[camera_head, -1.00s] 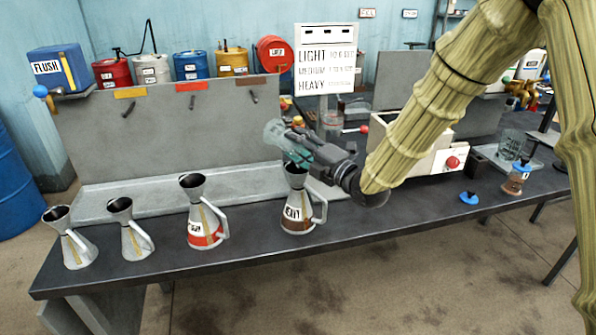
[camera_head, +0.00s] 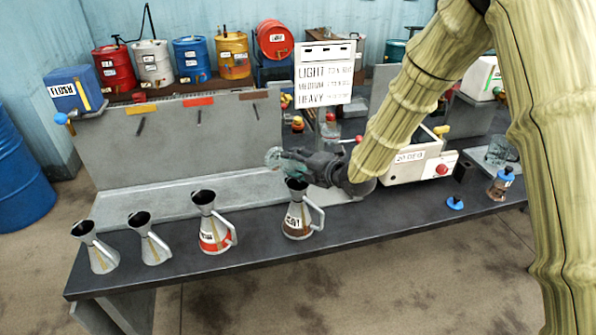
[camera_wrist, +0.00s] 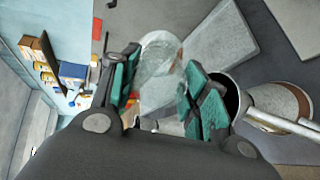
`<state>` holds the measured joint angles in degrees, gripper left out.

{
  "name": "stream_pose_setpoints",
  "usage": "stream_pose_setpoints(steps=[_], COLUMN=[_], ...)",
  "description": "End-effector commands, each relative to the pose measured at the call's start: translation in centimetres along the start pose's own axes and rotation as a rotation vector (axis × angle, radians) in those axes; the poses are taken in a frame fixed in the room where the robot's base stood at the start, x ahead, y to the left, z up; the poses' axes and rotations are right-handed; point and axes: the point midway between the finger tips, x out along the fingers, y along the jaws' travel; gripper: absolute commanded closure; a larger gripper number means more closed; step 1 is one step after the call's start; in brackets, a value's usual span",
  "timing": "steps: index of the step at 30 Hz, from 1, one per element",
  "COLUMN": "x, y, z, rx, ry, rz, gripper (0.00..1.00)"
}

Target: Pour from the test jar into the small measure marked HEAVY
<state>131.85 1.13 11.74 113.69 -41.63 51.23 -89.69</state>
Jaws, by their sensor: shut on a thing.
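The small measure marked HEAVY (camera_head: 297,222), a grey metal jug with a brown band and a handle, stands upright on the dark bench. My gripper (camera_head: 288,162) is beside and above its mouth, shut on the clear glass test jar (camera_head: 272,157). In the wrist view, the jar (camera_wrist: 160,65) is between the teal-padded fingers (camera_wrist: 158,95), and the HEAVY measure (camera_wrist: 290,103) is close to the right finger. The jar looks tipped well over. I cannot tell whether liquid is in it or leaving it; the fingers partly hide it.
Behind are a grey panel (camera_head: 180,140) and a glass bottle (camera_head: 330,132). A white box (camera_head: 405,165) and a blue-capped jar (camera_head: 500,186) are right.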

Motion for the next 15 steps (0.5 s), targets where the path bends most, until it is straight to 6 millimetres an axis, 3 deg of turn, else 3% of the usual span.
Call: stream_pose_setpoints(steps=[15], x=[0.37], y=[0.41], z=[0.01], rx=[0.001], ry=[0.012], rz=[-0.138], gripper=[1.00])
